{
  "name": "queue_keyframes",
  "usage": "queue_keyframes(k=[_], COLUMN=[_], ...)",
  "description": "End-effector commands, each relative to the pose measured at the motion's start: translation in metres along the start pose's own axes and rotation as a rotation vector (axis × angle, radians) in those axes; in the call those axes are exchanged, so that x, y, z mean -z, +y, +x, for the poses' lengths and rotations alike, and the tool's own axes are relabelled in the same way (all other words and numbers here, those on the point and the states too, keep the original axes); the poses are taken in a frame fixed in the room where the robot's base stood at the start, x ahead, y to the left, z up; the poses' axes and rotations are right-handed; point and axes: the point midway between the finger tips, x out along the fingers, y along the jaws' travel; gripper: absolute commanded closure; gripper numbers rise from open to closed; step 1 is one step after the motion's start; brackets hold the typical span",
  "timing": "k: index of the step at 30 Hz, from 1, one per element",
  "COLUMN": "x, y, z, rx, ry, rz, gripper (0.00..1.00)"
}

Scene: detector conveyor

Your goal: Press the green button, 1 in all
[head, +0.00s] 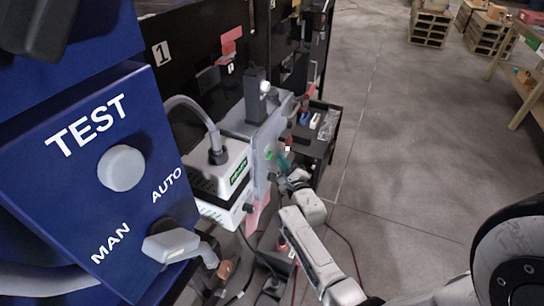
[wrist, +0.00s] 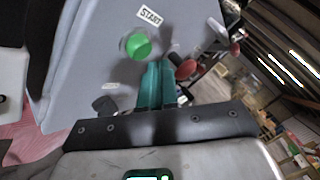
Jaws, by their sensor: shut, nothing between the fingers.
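The green button (wrist: 138,46) is a round knob on a grey panel (wrist: 85,60), beside a START label (wrist: 150,14) in the wrist view. In the head view it is a small green spot (head: 269,155) on the side of the grey box. My gripper (wrist: 159,66) has teal fingers, shut together and empty. In the wrist view its tips show just below and right of the green button; I cannot tell whether they touch the panel. In the head view the teal fingers (head: 283,161) are close to the panel, just right of the green button.
A red knob (wrist: 187,68) is right of my fingers and a black knob (wrist: 104,105) is at lower left. A blue TEST panel (head: 90,190) with a white button (head: 121,168) stands in the left foreground. Open floor (head: 410,140) lies to the right.

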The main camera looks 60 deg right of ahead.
Motion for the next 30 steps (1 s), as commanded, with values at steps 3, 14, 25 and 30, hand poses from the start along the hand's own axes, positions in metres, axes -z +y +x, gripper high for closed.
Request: queue_keyframes(k=[3, 14, 25, 30], x=[-0.0018, -0.0044, -0.0053, -0.0062], y=[0.0009, 0.0037, 0.0044, 0.0054], z=[0.002, 0.006, 0.0071, 0.0083], rx=[0.0, 0.0, 0.0, 0.0], ry=[-0.001, 0.0, 0.0, 0.0], rz=[0.0, 0.0, 0.0, 0.0], gripper=[1.0, 1.0, 1.0, 1.0])
